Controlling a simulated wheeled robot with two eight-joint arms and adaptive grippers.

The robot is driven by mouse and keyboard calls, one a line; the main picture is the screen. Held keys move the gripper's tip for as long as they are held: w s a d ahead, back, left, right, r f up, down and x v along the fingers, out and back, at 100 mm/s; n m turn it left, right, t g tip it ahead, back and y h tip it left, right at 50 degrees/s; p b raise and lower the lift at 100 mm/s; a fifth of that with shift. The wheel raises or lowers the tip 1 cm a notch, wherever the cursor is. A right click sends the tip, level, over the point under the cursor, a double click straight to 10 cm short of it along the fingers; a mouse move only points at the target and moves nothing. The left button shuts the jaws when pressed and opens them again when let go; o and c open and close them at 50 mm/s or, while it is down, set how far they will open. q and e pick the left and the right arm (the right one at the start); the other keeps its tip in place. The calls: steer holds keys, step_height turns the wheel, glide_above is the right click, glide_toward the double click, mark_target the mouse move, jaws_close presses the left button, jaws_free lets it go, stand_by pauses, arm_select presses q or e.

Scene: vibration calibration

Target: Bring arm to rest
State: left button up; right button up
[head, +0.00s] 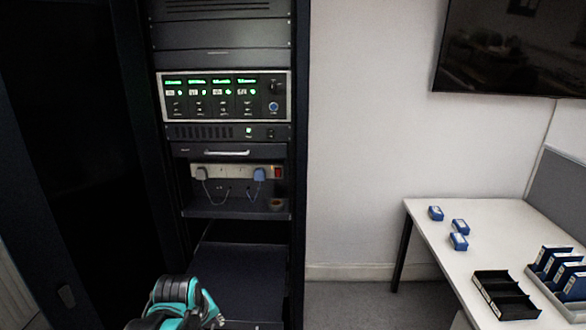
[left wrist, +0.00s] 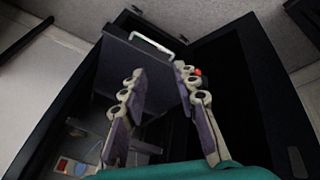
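My left gripper (left wrist: 160,70) shows in the left wrist view with its two grey fingers apart and nothing between them. Beyond the fingertips is the dark equipment rack, with a drawer and its pale handle (left wrist: 152,43). I cannot tell how far the fingers are from it. In the head view a teal and black part of my arm (head: 178,302) shows at the bottom, in front of the lower rack; no fingers show there. My right gripper is in neither view.
The rack holds a panel with green displays (head: 225,96), a drawer (head: 227,151) and a power strip (head: 236,171) with plugs. At right, a white table (head: 425,222) bears small blue boxes (head: 459,241), a black tray (head: 505,296) and blue binders (head: 553,259). A dark screen (head: 510,45) hangs above.

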arm_select(q)
steer(key=s+d+m+t, duration=0.2)
steer(key=s+m, duration=0.6)
steer(key=s, duration=0.6)
steer(key=shift+s+d+f, duration=0.15)
steer(key=shift+d+f, duration=0.15)
steer(key=shift+f, duration=0.05)
stand_by(0.3)
